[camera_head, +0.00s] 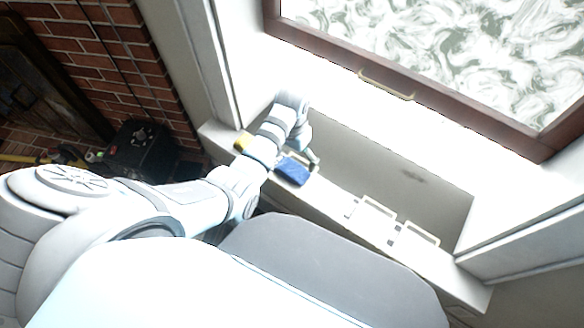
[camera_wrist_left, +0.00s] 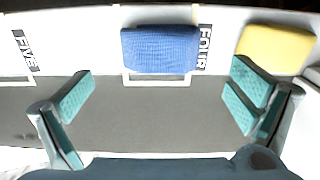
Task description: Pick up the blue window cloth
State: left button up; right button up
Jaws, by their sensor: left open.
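The blue window cloth (camera_head: 292,171) lies on the white window ledge, draped at a white wire holder. In the left wrist view the cloth (camera_wrist_left: 160,50) is a ribbed blue rectangle at top centre, between the labels FIVE and FOUR. My left gripper (camera_wrist_left: 158,100) is open and empty, its teal-padded fingers wide apart. The cloth appears beyond the gap between them, not between the pads. In the head view the left gripper (camera_head: 307,153) is close beside the cloth, partly hidden by its own wrist. My right gripper is not in view.
A yellow cloth (camera_wrist_left: 275,48) lies to the right of the blue one, near the right finger; the head view shows it too (camera_head: 243,142). Empty white holders (camera_head: 375,208) stand farther along the ledge. A brown-framed window (camera_head: 440,110) and brick fireplace (camera_head: 120,50) border the ledge.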

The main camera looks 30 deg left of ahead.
aim_at(293, 167)
pick_arm(q)
jog(key=f, duration=0.2)
jog(key=f+b, duration=0.1)
jog(key=f, duration=0.1)
jog(key=f+b, duration=0.1)
jog(key=f, duration=0.1)
jog(key=shift+w+f, duration=0.2)
jog(key=shift+w, duration=0.05)
jog(key=shift+r, duration=0.1)
jog(key=c, duration=1)
jog(key=shift+o, duration=0.2)
notch_tip(293, 167, up, 20)
jog(key=n+p, duration=0.4)
jog(key=p, duration=0.4)
notch_tip(293, 167, down, 20)
jog(key=b, duration=0.8)
jog(key=shift+r, duration=0.15)
